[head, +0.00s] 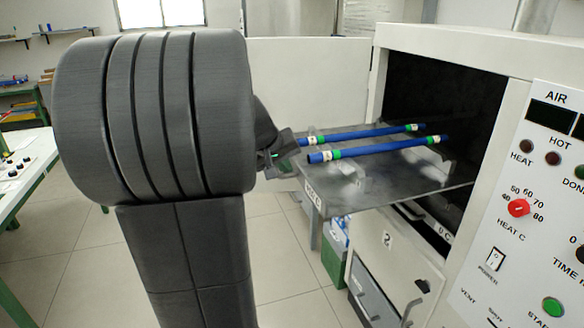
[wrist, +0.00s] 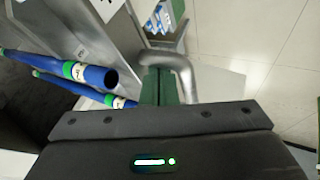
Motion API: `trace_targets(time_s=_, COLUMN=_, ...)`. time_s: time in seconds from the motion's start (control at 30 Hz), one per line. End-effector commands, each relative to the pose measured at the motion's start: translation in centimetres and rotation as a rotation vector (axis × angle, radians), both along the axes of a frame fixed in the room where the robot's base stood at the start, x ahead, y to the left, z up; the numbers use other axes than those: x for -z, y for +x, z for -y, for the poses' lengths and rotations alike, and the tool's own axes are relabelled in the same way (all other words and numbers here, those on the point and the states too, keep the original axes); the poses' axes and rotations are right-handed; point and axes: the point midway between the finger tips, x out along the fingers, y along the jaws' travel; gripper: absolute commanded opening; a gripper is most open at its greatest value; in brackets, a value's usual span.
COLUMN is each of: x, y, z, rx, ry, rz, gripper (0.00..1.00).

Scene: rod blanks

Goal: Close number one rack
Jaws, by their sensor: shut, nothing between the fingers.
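The pulled-out grey rack (head: 400,187) sticks out of the dark cabinet opening toward the left. Its front edge carries a label whose writing I cannot read clearly. Two blue rods with green and white bands lie on it, a nearer one (head: 375,148) and a farther one (head: 360,132). They also show in the wrist view (wrist: 60,68). My gripper (head: 283,160) is at the rack's front edge, partly hidden by my arm. In the wrist view its green-padded fingers (wrist: 160,85) are shut with nothing between them, beside the bent grey handle (wrist: 182,65). I cannot tell whether they touch it.
The white cabinet (head: 450,40) has a control panel (head: 530,200) at right. A white panel (head: 310,85), apparently its open door, stands behind the rack. A drawer marked 2 (head: 385,262) is below. A bench (head: 25,170) is at far left. Tiled floor (head: 100,260) between is clear.

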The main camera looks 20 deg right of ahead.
Motion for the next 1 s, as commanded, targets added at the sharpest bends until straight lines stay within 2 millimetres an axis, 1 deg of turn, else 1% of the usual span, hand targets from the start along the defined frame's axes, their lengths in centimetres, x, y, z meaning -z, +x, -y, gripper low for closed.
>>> trace_targets(time_s=0.17, x=0.6, y=0.3, z=0.4, rx=0.000, ry=0.000, rz=0.000, gripper=0.00)
trace_targets(time_s=0.47, x=0.6, y=0.3, z=0.4, rx=-0.001, ry=0.000, rz=0.000, gripper=0.00)
trace_targets(time_s=0.63, x=0.6, y=0.3, z=1.1, rx=0.002, ry=0.000, rz=0.000, gripper=0.00)
trace_targets(time_s=0.77, x=0.5, y=0.3, z=2.7, rx=0.005, ry=0.000, rz=-0.001, gripper=0.00)
trace_targets(time_s=0.87, x=0.4, y=0.4, z=4.6, rx=0.007, ry=0.001, rz=-0.001, gripper=0.00)
trace_targets(time_s=1.0, x=0.4, y=0.5, z=8.1, rx=0.007, ry=0.000, rz=-0.001, gripper=0.00)
